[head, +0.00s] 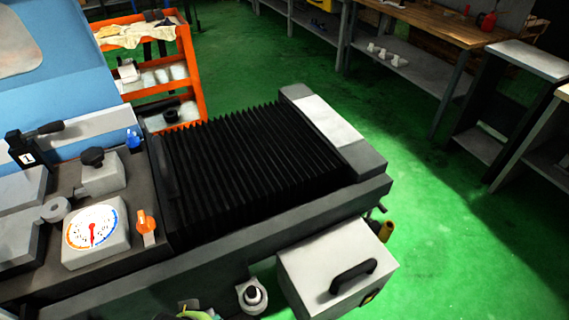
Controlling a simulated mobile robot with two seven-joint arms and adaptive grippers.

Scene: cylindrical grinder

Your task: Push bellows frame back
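The black pleated bellows (250,155) lies stretched along the machine bed, between the table unit at left and the bed's right end. A dark upright frame edge (162,180) borders its left end, beside the table unit. A grey end block with a pale top (335,128) stands at its right end; I cannot tell which of these edges is the bellows frame. The pleats look evenly spread. Neither of my grippers is in view, so nothing shows touching the bellows.
A dial gauge (92,232), an orange knob (147,226) and a black knob (93,157) sit left of the bellows. A grey box with a black handle (338,268) stands in front of the bed. An orange cart (188,60) stands behind. Green floor (450,230) is clear at right.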

